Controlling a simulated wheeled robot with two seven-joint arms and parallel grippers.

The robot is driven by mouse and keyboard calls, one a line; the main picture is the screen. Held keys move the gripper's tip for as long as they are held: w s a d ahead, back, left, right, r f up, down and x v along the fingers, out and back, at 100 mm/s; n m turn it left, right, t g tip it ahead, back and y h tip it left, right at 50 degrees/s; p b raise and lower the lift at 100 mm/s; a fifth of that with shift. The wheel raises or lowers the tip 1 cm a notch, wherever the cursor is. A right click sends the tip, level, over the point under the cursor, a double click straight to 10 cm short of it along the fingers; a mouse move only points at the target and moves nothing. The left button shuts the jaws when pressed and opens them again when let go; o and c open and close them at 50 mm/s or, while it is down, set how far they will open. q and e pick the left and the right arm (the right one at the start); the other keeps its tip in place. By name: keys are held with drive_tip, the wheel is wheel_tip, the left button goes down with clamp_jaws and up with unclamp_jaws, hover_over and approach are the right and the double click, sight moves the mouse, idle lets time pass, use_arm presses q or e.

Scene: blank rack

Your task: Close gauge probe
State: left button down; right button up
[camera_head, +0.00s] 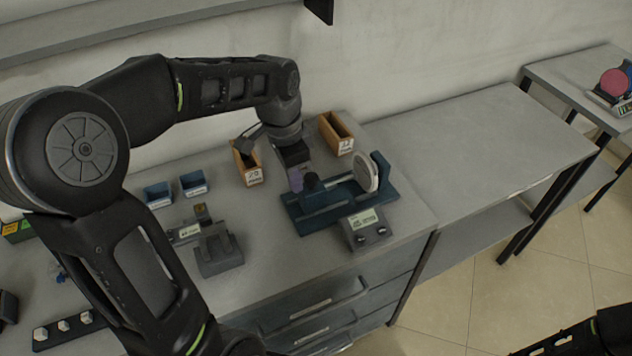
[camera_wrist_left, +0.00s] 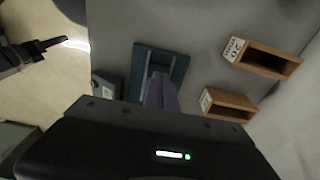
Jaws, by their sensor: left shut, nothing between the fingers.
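The gauge (camera_head: 345,205) is a dark blue fixture on the bench, with a pale round disc (camera_head: 365,172) between its upright at the right and a dark rounded knob (camera_head: 313,182) at the left. My left gripper (camera_head: 297,180) is shut and empty, its purple fingers pointing down just behind the knob; I cannot tell whether they touch it. In the left wrist view the purple fingers (camera_wrist_left: 161,92) lie over the blue base (camera_wrist_left: 181,70) and hide part of it. Part of my right arm shows at the lower right; its fingers are not clear.
A small display box (camera_head: 364,228) stands at the gauge's front. Two orange-brown bins (camera_head: 338,134) (camera_head: 246,163) stand behind it. Blue bins (camera_head: 194,183) and a grey fixture (camera_head: 217,250) are to the left. The bench at the right (camera_head: 480,140) is bare.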

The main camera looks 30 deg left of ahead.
sight(311, 176)
use_arm(q)
drive_tip(key=shift+w+d, duration=0.15)
drive_tip(key=shift+w, duration=0.1)
drive_tip(key=shift+w+d, duration=0.65)
drive_tip(key=shift+w, duration=0.25)
drive_tip(key=shift+w+d, duration=0.15)
drive_tip(key=shift+w, duration=0.1)
idle(0.4)
drive_tip(key=shift+w+d+p, duration=0.2)
drive_tip(key=shift+w+p, duration=0.05)
drive_tip(key=shift+p, duration=0.1)
drive_tip(key=shift+s+a, duration=0.15)
idle(0.4)
drive_tip(key=shift+s+a, duration=0.3)
drive_tip(key=shift+s, duration=0.1)
